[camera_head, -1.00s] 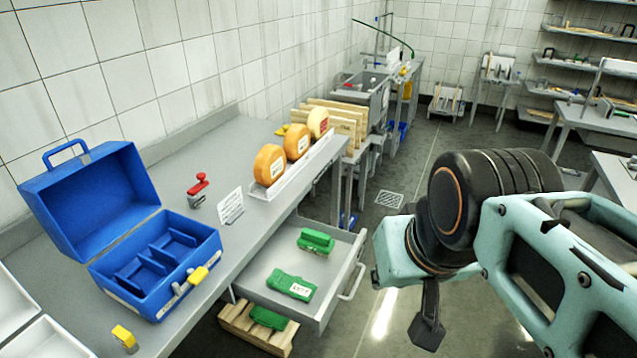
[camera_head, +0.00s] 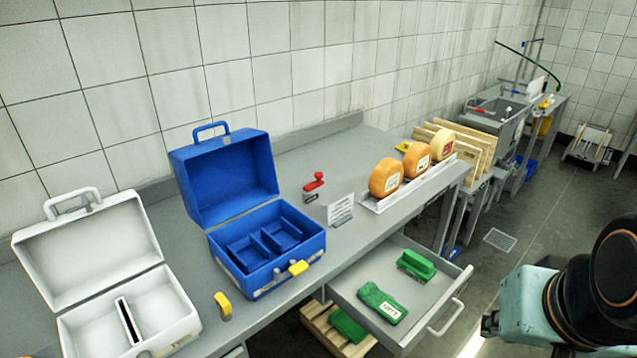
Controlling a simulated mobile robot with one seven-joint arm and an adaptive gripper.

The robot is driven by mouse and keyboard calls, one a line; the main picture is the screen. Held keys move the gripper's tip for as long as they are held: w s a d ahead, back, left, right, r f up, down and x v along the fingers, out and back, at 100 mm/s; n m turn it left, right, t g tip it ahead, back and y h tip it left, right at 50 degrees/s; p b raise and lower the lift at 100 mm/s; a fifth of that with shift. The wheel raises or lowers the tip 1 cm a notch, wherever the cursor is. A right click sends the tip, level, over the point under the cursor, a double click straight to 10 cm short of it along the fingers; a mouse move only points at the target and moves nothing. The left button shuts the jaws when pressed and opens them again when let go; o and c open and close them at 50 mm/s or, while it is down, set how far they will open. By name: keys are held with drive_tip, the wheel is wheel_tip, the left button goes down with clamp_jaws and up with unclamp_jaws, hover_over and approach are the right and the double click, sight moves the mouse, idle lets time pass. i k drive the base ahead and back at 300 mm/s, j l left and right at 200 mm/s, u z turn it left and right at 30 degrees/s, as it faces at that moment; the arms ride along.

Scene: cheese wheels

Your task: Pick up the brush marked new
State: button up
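Three green brush-like things are in view. One (camera_head: 415,265) lies at the back of the open drawer (camera_head: 440,300), with no readable label on its visible side. Another (camera_head: 382,302) lies nearer in the drawer with a white label whose word is too small to read surely. A third (camera_head: 348,325) lies lower, on a wooden crate below the drawer, with no label visible. I cannot tell which is marked new. My arm shows at the lower right edge, right of the drawer and apart from it. My gripper is out of view.
On the grey bench stand an open blue case (camera_head: 265,250), an open white case (camera_head: 100,270), a red-handled stamp (camera_head: 313,184), a small sign (camera_head: 341,210) and a rack of cheese wheels (camera_head: 386,178). The drawer sticks out over the floor. Floor right of it is clear.

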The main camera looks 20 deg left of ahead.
sight(415, 265)
drive_tip(key=u, duration=2.35)
drive_tip(key=z, duration=2.15)
drive_tip(key=i+l+u, duration=0.15)
drive_tip(key=u, duration=0.85)
drive_tip(key=i+l+u, duration=0.25)
drive_tip(key=l+u, duration=0.3)
drive_tip(key=l, duration=0.15)
